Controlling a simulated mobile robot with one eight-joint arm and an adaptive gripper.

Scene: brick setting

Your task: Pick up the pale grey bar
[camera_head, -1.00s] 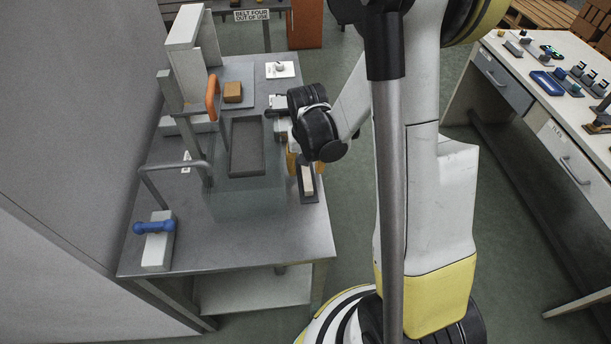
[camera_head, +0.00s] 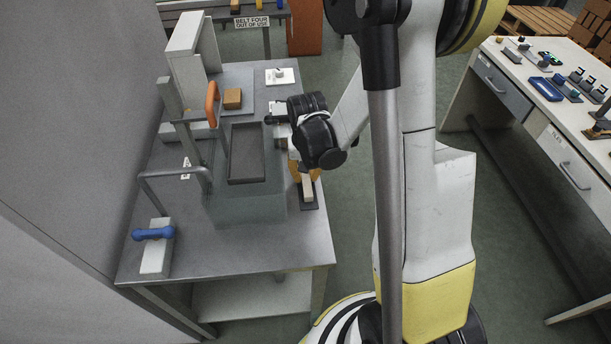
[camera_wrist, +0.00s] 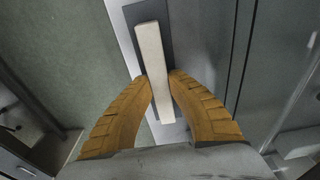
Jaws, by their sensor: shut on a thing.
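The pale grey bar (camera_head: 308,190) is a slim block near the right edge of the steel table, over a dark pad (camera_head: 311,206). It also shows in the wrist view (camera_wrist: 151,50), running lengthwise away from my gripper. My gripper (camera_wrist: 160,78) has its two orange-brown fingers shut on the bar, one on each long side, near its closer half. In the head view my gripper (camera_head: 304,172) is partly hidden by the black wrist above it. I cannot tell whether the bar touches the pad.
A clear-walled case with a dark tray (camera_head: 246,153) stands left of my gripper. An orange handle (camera_head: 212,104), a brown block (camera_head: 232,98) and a blue-handled grey block (camera_head: 156,250) are on the steel table (camera_head: 225,255). A white bench (camera_head: 540,105) stands right.

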